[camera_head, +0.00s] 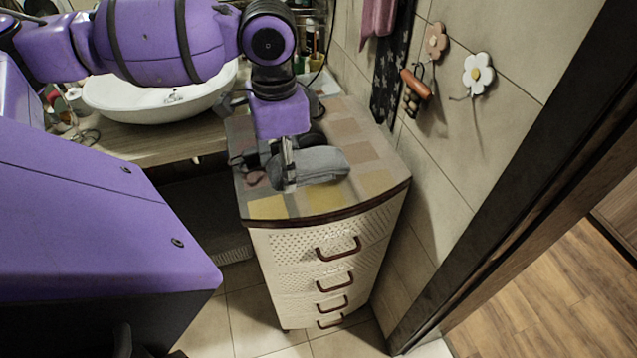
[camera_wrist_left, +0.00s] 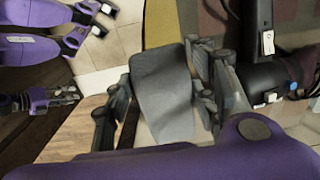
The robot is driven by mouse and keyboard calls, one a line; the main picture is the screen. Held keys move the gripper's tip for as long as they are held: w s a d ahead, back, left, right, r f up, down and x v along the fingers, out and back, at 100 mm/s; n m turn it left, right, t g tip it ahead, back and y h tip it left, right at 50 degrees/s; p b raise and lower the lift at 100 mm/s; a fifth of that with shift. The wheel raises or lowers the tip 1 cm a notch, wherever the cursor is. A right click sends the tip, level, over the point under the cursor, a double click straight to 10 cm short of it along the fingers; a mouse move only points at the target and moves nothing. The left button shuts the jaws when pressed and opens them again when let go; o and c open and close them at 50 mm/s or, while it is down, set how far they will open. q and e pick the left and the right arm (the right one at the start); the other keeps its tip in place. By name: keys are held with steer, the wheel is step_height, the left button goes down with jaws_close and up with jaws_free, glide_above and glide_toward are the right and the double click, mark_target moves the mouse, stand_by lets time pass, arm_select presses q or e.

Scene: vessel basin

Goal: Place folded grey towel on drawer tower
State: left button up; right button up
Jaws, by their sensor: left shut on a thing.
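The folded grey towel (camera_head: 310,165) is at the front of the drawer tower's top. My left gripper (camera_head: 287,164) is shut on the towel's left part, with the rest sticking out to the right. In the left wrist view, the towel (camera_wrist_left: 163,88) lies between the fingers of the gripper (camera_wrist_left: 160,100). I cannot tell whether the towel touches the top or hangs just above it. The drawer tower (camera_head: 322,255) is cream with brown handles and a patchwork-patterned top. A small purple and dark part of mine (camera_wrist_left: 45,100), possibly my right gripper, shows at the wrist view's left.
Dark items (camera_head: 247,157) lie on the tower top, left of the towel. A white basin (camera_head: 155,98) sits on a wooden counter (camera_head: 150,150) to the left. A tiled wall with flower hooks (camera_head: 478,74) borders the tower on the right. The top's front right is clear.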

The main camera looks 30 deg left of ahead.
mark_target(310, 153)
arm_select(q)
steer(key=w+f, duration=0.1)
steer(key=f, duration=0.1)
steer(key=w+d+f, duration=0.1)
steer(key=w, duration=0.1)
steer(key=w+d+f, duration=0.1)
steer(key=f, duration=0.1)
steer(key=shift+w+d+f+b, duration=0.25)
steer(key=shift+f+b, duration=0.05)
steer(key=shift+b, duration=0.1)
step_height(310, 153, down, 4)
steer(key=shift+w+r, duration=0.15)
steer(key=shift+r, duration=0.1)
steer(key=shift+d, duration=0.1)
steer(key=o, duration=1.2)
steer(key=shift+f, duration=0.1)
steer(key=shift+c, duration=0.2)
step_height(310, 153, up, 12)
steer(key=shift+r+p, duration=0.2)
steer(key=shift+p, duration=0.15)
